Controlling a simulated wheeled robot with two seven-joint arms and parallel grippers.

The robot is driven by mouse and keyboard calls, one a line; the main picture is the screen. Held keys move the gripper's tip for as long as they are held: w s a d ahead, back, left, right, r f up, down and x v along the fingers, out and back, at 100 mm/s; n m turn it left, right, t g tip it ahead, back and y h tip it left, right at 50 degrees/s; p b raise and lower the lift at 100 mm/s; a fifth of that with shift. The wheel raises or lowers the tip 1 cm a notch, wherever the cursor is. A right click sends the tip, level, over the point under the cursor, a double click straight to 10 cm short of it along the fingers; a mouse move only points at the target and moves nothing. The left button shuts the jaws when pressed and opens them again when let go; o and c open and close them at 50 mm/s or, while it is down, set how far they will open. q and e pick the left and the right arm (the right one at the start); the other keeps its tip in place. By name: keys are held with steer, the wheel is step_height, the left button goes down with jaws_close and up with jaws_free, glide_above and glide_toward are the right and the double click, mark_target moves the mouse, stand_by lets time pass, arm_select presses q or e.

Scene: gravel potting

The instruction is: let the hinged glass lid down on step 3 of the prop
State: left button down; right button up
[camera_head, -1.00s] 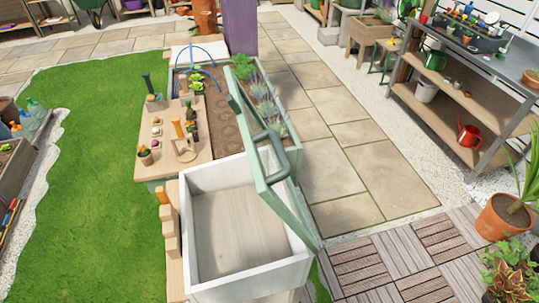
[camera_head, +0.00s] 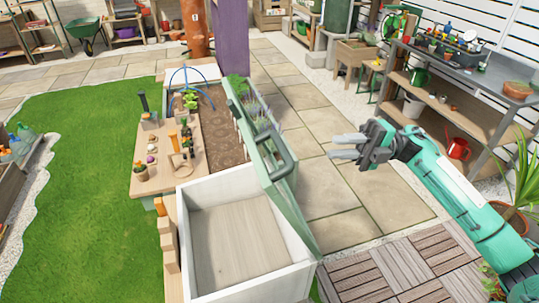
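The glass lid (camera_head: 270,165) has a pale green frame and a dark green handle (camera_head: 284,158). It stands raised and tilted at the right side of the white wooden box (camera_head: 188,240), whose inside is open and empty. A stepped wooden prop (camera_head: 168,240) stands along the box's left side; the lid does not touch it. My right gripper (camera_head: 333,147) is to the right of the lid and its handle, apart from both, with its fingers pointing left. The fingers look parted, with nothing between them. My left gripper is not in view.
A wooden board with small tools and pots (camera_head: 140,188) lies behind the box at left. A planted bed (camera_head: 228,145) and a purple post (camera_head: 230,40) stand farther back. Paving (camera_head: 325,190) is clear right of the lid. A metal workbench (camera_head: 485,75) is at far right.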

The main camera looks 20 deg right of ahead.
mark_target(282, 147)
steer(key=a+p, duration=0.1)
steer(key=a, duration=0.3)
steer(key=a+r+p, duration=0.1)
steer(key=a+p, duration=0.1)
steer(key=a, duration=0.3)
steer(key=a+r+p, duration=0.1)
steer(key=a+p, duration=0.1)
steer(key=a, duration=0.2)
steer(key=shift+s+a+r, duration=0.25)
steer(key=shift+s+a, duration=0.05)
jaws_close()
